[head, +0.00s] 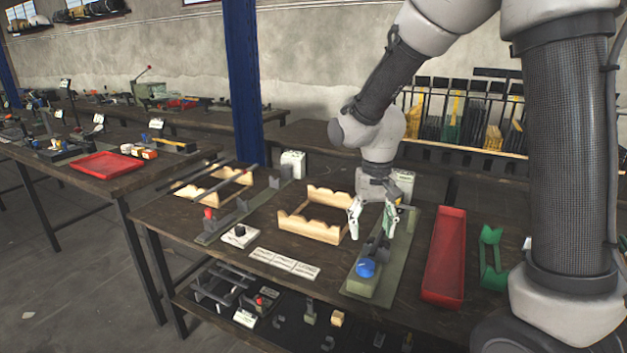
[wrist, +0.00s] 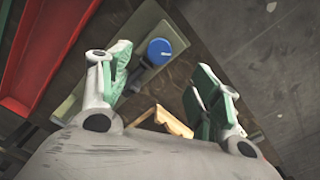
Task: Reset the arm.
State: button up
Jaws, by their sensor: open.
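My gripper (head: 372,222) hangs from my bent arm above the workbench, fingers pointing down. Its two green-padded fingers are spread apart with nothing between them, as the wrist view (wrist: 160,90) also shows. Just in front of and below it is a press on a green base plate (head: 408,250) with a blue knob (head: 365,267). In the wrist view the blue knob (wrist: 159,51) lies between and beyond the fingertips. I cannot tell the exact height of the fingers over the press.
A long red tray (head: 446,255) and a green holder (head: 492,260) stand right of the press. A wooden cradle (head: 310,228), white label cards (head: 285,263) and another press (head: 210,226) lie left. A blue post (head: 243,85) rises behind the bench. Other benches stand further back.

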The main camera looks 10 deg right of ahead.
jog(key=s+d+r+t, duration=0.2)
jog(key=s+d+r, duration=0.5)
jog(key=s+r, duration=0.1)
jog(key=s+d+r+t, duration=0.2)
jog(key=s+d+r, duration=0.5)
jog(key=s, duration=0.4)
jog(key=shift+s+d+r+n+t, duration=0.2)
jog(key=shift+d+r+n+t, duration=0.1)
jog(key=shift+d+r+n, duration=0.1)
